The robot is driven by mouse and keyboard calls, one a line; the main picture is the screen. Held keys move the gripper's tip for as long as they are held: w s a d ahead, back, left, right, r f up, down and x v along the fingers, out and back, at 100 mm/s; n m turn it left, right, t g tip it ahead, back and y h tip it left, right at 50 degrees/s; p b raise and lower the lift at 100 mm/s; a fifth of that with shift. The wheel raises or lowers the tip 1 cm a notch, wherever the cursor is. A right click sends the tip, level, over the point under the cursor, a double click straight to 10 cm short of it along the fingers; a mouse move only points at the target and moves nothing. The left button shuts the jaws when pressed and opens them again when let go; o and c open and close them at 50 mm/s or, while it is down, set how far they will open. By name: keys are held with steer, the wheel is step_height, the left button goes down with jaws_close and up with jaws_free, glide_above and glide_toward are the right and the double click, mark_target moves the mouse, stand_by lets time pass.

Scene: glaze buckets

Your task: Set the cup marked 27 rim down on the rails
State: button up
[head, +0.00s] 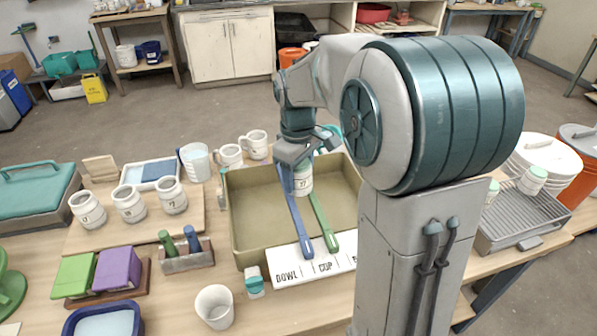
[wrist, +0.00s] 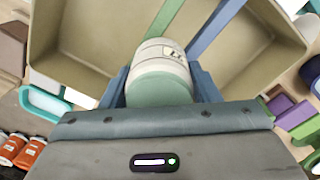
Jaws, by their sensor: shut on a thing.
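My gripper (head: 300,166) is shut on a white cup marked 27 (head: 303,186), with a finger on each side of it. In the wrist view the cup (wrist: 160,52) shows a pale green end facing the camera; I cannot tell for sure whether it is base or rim. The cup is over the tan basin (head: 243,210), at the far part of the rails. A blue rail (head: 295,220) and a green rail (head: 321,222) run across the basin to its front edge. Whether the cup touches the rails is unclear.
Several marked cups (head: 129,203) stand on a board at left. A white cup (head: 215,306) stands in front; mugs (head: 229,156) stand behind. A grey rack (head: 515,215) is at right.

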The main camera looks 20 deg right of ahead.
steer(key=o, duration=1.2)
steer(key=shift+c, duration=0.2)
